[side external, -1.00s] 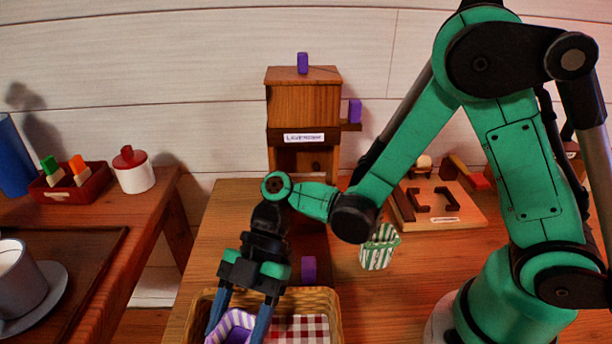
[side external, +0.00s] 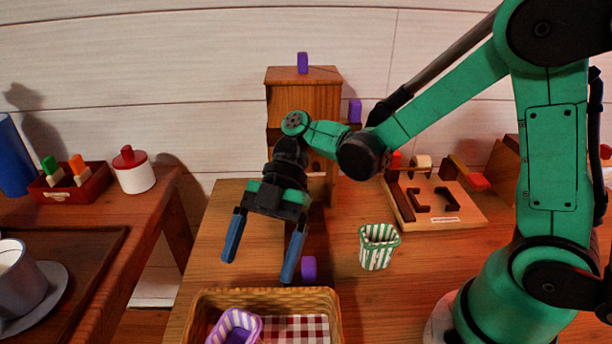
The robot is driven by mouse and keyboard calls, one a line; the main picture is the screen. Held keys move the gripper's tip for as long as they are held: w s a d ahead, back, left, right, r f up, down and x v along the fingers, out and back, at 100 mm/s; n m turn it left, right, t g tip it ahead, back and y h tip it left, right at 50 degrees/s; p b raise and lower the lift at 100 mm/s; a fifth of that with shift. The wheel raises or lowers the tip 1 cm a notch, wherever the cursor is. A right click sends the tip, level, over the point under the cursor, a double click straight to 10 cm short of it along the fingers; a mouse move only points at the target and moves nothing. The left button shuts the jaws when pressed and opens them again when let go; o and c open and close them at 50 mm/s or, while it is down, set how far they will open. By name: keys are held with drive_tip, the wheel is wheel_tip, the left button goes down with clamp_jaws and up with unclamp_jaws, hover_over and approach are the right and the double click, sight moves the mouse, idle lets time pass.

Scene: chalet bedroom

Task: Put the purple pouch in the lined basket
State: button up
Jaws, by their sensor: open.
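The purple pouch (side external: 235,327), striped purple and white with an open top, sits inside the wicker basket (side external: 325,297) at its left side. The basket has a red and white checked lining (side external: 296,329) and is cut off by the bottom edge of the picture. My gripper (side external: 258,262) is open and empty, with its blue fingers spread above and behind the basket, clear of the pouch.
A green and white striped pouch (side external: 379,247) stands on the table right of my gripper. A purple block (side external: 309,269) lies just behind the basket. A wooden cabinet (side external: 302,100) stands at the back. A wooden puzzle board (side external: 440,202) lies at back right.

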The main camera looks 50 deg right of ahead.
drive_tip(key=d+r+m+t+h, duration=0.3)
drive_tip(key=d+m+t+h, duration=0.6)
drive_tip(key=m, duration=1.3)
drive_tip(key=shift+d+t+h, duration=0.4)
drive_tip(key=shift+d+t, duration=0.7)
drive_tip(key=shift+d, duration=1.45)
